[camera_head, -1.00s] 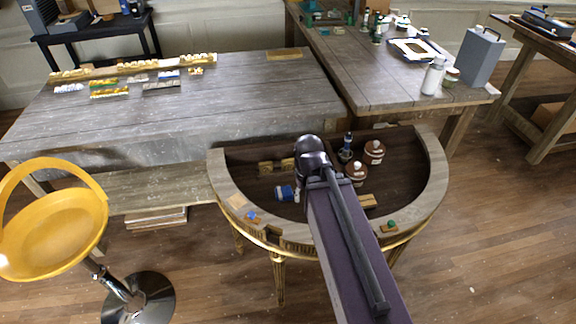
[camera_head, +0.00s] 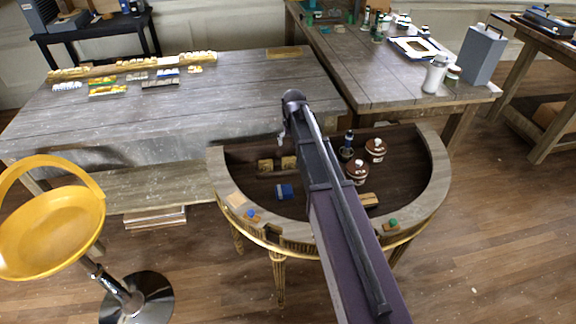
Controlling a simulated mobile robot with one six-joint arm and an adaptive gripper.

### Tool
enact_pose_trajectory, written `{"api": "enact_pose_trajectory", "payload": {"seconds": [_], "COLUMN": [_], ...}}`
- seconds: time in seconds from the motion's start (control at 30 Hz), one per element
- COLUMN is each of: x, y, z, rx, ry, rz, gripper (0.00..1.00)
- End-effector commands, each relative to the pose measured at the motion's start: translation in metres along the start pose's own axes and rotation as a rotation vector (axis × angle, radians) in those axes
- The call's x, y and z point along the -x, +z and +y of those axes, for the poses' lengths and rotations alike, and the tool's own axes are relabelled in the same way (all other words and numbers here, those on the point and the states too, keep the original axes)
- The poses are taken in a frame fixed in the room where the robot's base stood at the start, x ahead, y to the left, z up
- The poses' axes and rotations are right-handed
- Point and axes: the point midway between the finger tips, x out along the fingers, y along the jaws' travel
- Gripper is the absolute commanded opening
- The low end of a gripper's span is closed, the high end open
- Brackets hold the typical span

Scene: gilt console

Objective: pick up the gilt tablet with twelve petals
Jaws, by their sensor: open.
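Two small gilt tablets stand side by side inside the half-round console, a left one (camera_head: 265,166) and a right one (camera_head: 289,163). Their petals are too small to count, so I cannot tell which has twelve. A flat gilt piece (camera_head: 368,200) lies further right, partly beside my arm. My gripper (camera_head: 281,141) hangs from the arm's end, above and behind the tablets in the picture. It is small and partly hidden by the arm; it is open, with nothing seen in it.
The console's raised rim (camera_head: 219,178) curves around its dark floor. A blue block (camera_head: 284,192) sits in front of the tablets. Brown jars (camera_head: 357,172) and a dark bottle (camera_head: 348,140) stand right of my arm. A grey bench (camera_head: 190,120) lies behind.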

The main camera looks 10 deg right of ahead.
Motion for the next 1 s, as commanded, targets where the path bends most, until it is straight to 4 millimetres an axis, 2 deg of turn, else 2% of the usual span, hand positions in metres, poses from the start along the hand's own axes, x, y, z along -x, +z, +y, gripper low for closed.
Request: {"api": "enact_pose_trajectory", "payload": {"seconds": [0.03,0.1,0.57,1.0], "x": [-0.002,-0.003,-0.005,-0.035], "y": [-0.009,-0.013,-0.012,-0.012], "z": [0.0,0.0,-0.001,-0.002], "rx": [0.0,0.0,0.001,0.002], "ry": [0.0,0.0,0.0,0.0], "rz": [0.003,0.006,0.007,0.007], "gripper": [1.0,1.0,1.0,1.0]}}
